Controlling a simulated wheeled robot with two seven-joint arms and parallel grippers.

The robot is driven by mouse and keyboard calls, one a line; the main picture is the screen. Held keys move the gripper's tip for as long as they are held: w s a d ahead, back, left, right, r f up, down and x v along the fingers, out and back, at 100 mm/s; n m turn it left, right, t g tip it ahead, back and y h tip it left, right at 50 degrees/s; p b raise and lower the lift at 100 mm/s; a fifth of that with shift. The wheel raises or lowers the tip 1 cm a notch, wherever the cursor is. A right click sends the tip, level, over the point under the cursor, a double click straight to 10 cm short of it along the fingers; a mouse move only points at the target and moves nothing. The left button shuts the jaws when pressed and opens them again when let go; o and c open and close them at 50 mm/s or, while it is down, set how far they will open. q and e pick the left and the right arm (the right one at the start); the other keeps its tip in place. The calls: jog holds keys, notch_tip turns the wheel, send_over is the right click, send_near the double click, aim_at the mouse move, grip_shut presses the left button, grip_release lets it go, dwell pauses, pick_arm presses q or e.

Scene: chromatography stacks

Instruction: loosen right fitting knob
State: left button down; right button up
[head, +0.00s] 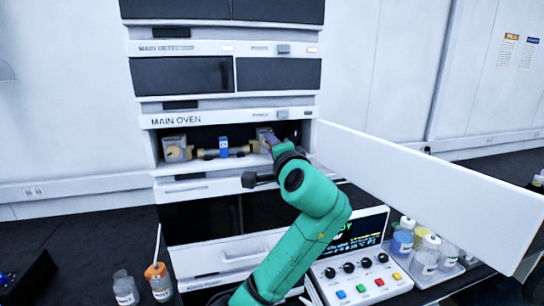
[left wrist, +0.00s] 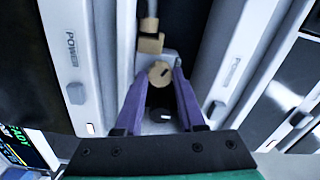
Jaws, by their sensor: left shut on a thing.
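The main oven (head: 176,120) is open. Inside are a left fitting with a tan knob (head: 173,154), a brass-coloured column (head: 240,150) with a blue clip (head: 223,146), and a right fitting block (head: 263,132). My left gripper (head: 270,141) reaches into the oven's right side and covers most of the right fitting. In the left wrist view, the purple fingers of this gripper (left wrist: 159,72) are shut on the round brass right fitting knob (left wrist: 160,74). A brass piece (left wrist: 150,43) of the column shows beyond the knob. My right gripper is in neither view.
The white oven door (head: 430,185) stands open to the right, beside my arm. A control box (head: 360,280) with knobs and coloured buttons sits below. Several bottles (head: 426,255) stand on a tray at the right, with two more bottles (head: 158,282) at the lower left.

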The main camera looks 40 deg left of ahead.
pick_arm(q)
jog(key=n+b, duration=0.7)
jog(key=n, duration=0.4)
jog(key=shift+r+n, duration=0.1)
jog(key=shift+n, duration=0.2)
dwell(0.3)
jog(key=c, duration=0.5)
grip_release()
jog(key=b+v, duration=0.4)
jog(key=v, duration=1)
jog(key=shift+d+b, duration=0.15)
jog(key=shift+b, duration=0.2)
